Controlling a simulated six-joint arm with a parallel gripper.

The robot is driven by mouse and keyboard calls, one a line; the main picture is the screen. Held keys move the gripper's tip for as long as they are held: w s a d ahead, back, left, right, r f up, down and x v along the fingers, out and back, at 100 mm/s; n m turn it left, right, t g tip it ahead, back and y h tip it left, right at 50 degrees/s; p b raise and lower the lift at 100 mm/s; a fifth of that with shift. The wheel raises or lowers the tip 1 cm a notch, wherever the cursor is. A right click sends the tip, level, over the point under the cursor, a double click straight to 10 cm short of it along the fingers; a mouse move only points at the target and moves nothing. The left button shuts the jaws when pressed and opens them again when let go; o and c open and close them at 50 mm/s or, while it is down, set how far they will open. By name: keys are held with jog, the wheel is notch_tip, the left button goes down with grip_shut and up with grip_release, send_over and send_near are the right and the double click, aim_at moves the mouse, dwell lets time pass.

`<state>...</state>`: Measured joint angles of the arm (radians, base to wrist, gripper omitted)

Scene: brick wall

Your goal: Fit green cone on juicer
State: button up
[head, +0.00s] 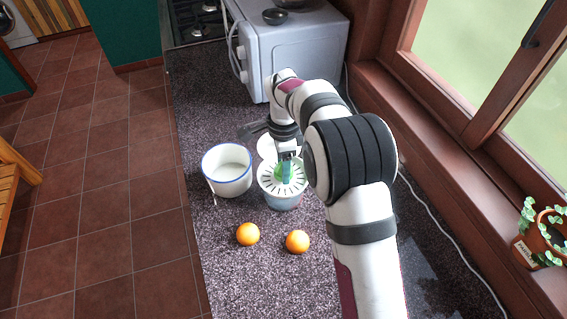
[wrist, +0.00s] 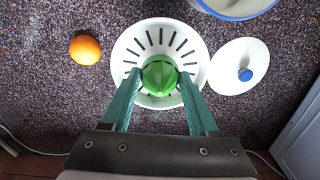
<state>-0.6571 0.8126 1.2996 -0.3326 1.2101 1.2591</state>
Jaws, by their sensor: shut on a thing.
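The juicer (head: 284,201) stands on the counter with a white slotted top, which shows from above in the wrist view (wrist: 126,52). The green cone (wrist: 160,77) is at the middle of that slotted top, and part of it shows in the head view (head: 279,173). My gripper (wrist: 160,79) points down over the juicer, its teal fingers shut on the cone from both sides. In the head view, my gripper (head: 287,170) hides part of the cone. I cannot tell whether the cone touches the juicer or is slightly above it.
A white bowl with a blue rim (head: 228,171) stands left of the juicer. A white lid with a blue knob (wrist: 239,66) lies close beside the juicer. Two oranges, one left (head: 248,234) and one right (head: 298,241), lie in front. A grey microwave (head: 292,50) stands behind.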

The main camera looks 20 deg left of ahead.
jog(key=shift+f, duration=0.85)
dwell(0.8)
jog(key=o, duration=1.4)
jog(key=shift+o, duration=0.4)
jog(key=shift+r, duration=3.55)
